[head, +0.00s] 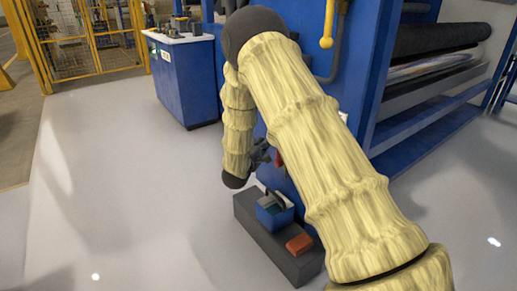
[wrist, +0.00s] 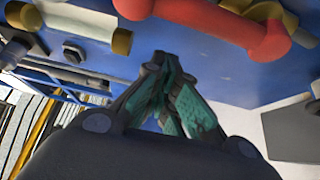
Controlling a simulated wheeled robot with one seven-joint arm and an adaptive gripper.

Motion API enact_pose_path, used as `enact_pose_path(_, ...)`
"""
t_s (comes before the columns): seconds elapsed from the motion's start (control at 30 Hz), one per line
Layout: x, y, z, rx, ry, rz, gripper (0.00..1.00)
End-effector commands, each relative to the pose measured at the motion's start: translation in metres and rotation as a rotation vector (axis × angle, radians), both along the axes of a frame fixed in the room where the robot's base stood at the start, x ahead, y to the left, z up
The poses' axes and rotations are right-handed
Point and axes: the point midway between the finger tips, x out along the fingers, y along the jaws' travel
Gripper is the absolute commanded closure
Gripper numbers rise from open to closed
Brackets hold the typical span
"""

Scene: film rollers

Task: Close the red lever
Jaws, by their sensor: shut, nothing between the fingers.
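The red lever (wrist: 225,22) shows at the top of the wrist view as a thick rounded bar in front of the blue machine panel (wrist: 215,70). In the head view a small red piece (head: 279,158), probably the same lever, shows beside my gripper (head: 261,153), mostly hidden behind my arm. In the wrist view my gripper (wrist: 167,65) is shut and empty, its teal-padded fingers together. Its tips point at the blue panel, just below and left of the lever in the picture. I cannot tell whether they touch anything.
A dark base (head: 272,241) with a blue box (head: 275,212) and an orange-red block (head: 300,243) sits on the floor below my gripper. A yellow handle (head: 327,30) hangs on the blue frame. A blue cabinet (head: 183,80) stands behind. Floor at left is clear.

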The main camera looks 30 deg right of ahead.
Motion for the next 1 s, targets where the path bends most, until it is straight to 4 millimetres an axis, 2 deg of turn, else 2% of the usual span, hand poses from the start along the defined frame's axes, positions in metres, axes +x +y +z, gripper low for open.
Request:
enact_pose_path(0.2, -0.018, -0.005, -0.001, 0.0, 0.0, 0.0, 1.0)
enact_pose_path(0.37, -0.026, -0.007, -0.001, 0.0, 0.0, 0.0, 1.0)
enact_pose_path(1.0, -0.025, -0.012, 0.002, 0.003, -0.042, -0.005, 1.0)
